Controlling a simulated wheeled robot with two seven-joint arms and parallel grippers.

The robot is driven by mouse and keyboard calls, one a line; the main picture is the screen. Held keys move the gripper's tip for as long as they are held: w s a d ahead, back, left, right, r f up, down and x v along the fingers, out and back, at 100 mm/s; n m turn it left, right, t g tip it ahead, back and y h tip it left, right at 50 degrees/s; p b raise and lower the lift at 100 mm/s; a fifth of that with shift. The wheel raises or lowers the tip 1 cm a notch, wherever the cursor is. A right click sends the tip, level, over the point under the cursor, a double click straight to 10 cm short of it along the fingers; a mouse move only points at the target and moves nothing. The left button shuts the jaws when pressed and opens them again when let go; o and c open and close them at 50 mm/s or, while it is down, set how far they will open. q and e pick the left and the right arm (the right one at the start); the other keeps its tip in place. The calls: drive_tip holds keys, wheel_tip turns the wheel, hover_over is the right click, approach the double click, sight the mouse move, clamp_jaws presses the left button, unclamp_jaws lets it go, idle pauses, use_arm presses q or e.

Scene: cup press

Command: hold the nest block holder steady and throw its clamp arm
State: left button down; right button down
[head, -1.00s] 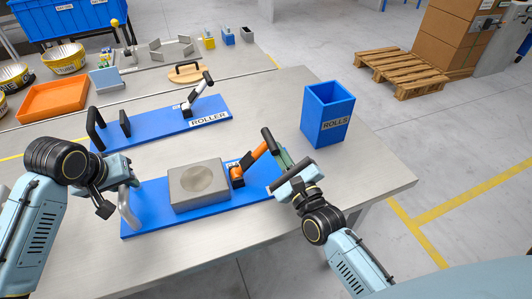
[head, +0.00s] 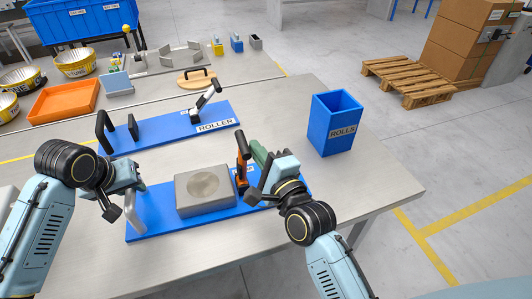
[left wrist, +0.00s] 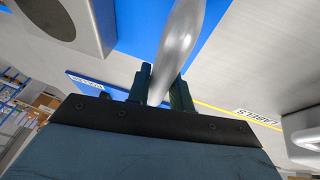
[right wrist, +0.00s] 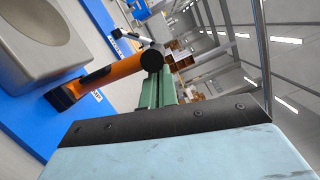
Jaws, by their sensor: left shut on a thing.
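The nest block holder is a blue board (head: 255,205) carrying a grey block (head: 205,190) with a round hollow. My left gripper (head: 140,190) is shut on the grey handle at the board's left end; the handle (left wrist: 180,45) shows between its fingers in the left wrist view. The orange clamp arm (head: 241,172), with a black tip, stands nearly upright at the block's right side. My right gripper (head: 260,155) is beside it on the right. In the right wrist view its green fingers (right wrist: 160,88) look closed together, at the tip of the clamp arm (right wrist: 115,72), apparently touching it.
A second blue board marked ROLLER (head: 170,132), with a black handle and clamp, lies behind. A blue ROLLS bin (head: 333,125) stands to the right. An orange tray (head: 63,101) and yellow bowls are at the far left. Bare table lies between the bin and my right gripper.

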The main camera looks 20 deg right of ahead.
use_arm(q)
drive_tip(key=shift+s+d+f, duration=0.1)
drive_tip(key=shift+s+f, duration=0.15)
drive_tip(key=shift+f, duration=0.15)
use_arm(e)
drive_tip(key=shift+w+a+r+n+g, duration=0.1)
drive_tip(key=shift+a+n+g, duration=0.15)
drive_tip(key=shift+a+n, duration=1.25)
drive_tip(key=shift+w+a+r+n+g, duration=0.1)
drive_tip(key=shift+a+n+g, duration=0.15)
drive_tip(key=shift+a+n, duration=1.2)
use_arm(q)
drive_tip(key=shift+d, duration=0.1)
use_arm(e)
drive_tip(key=shift+a+f+m, duration=0.15)
drive_tip(key=shift+a+m, duration=0.4)
drive_tip(key=shift+a, duration=0.1)
drive_tip(key=shift+s, duration=0.6)
use_arm(q)
drive_tip(key=shift+a, duration=0.2)
use_arm(e)
drive_tip(key=v, duration=0.6)
drive_tip(key=shift+s+d, duration=0.25)
drive_tip(key=shift+d, duration=0.15)
